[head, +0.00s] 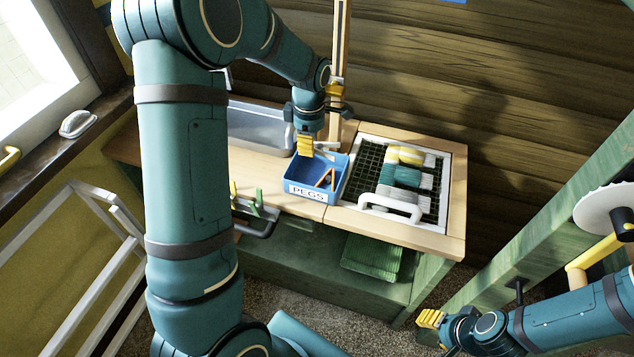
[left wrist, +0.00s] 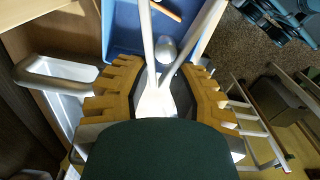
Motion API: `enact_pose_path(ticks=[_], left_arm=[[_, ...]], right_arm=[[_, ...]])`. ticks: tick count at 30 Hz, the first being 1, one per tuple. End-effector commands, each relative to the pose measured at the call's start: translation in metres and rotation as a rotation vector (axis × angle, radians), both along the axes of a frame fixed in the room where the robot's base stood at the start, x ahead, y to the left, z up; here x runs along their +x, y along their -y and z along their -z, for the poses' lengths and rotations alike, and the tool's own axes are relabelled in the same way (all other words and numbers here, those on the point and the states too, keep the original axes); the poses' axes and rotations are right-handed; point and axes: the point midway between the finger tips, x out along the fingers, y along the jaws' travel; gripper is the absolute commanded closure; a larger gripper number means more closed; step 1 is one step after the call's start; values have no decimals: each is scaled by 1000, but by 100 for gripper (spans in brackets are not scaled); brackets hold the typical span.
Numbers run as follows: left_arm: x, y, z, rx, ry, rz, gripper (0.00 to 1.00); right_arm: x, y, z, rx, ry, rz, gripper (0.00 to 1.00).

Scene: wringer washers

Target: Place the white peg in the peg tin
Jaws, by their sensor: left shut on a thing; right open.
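The blue peg tin (head: 308,192), labelled PEGS, stands on the wooden worktop with a brown peg (head: 326,178) inside. My left gripper (head: 305,146) is over the tin's back part, pointing down. In the left wrist view it (left wrist: 157,95) is shut on the white peg (left wrist: 152,103), whose two prongs point away from the palm. The tin's blue floor (left wrist: 118,20) and an orange-brown peg (left wrist: 166,9) show beyond the prongs. In the head view the white peg is mostly hidden. My right gripper (head: 430,318) is open at lower right, away from the worktop.
Right of the tin is a white-framed dark grid (head: 440,185) with coloured cloths and a white handle (head: 392,207). Yellow and green pegs (head: 258,198) stand at the front edge.

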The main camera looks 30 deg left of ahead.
Motion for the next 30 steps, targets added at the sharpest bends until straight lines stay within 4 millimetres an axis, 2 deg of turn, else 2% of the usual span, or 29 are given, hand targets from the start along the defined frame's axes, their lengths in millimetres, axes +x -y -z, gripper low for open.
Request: enact_pose_path(ticks=[5, 15, 20, 27, 30], left_arm=[[2, -13, 0, -4, 2, -148, 88], [2, -14, 53, -5, 1, -161, 88], [2, -14, 62, -5, 2, -162, 88], [2, -14, 93, -5, 1, -159, 88], [2, -14, 96, -5, 3, -159, 88]], right_arm=[[-1, 0, 4, 0, -2, -2, 54], [2, 0, 16, -1, 4, 0, 54], [2, 0, 18, -1, 5, 0, 54], [3, 0, 25, -1, 8, 0, 54], [4, 0, 25, -1, 9, 0, 54]])
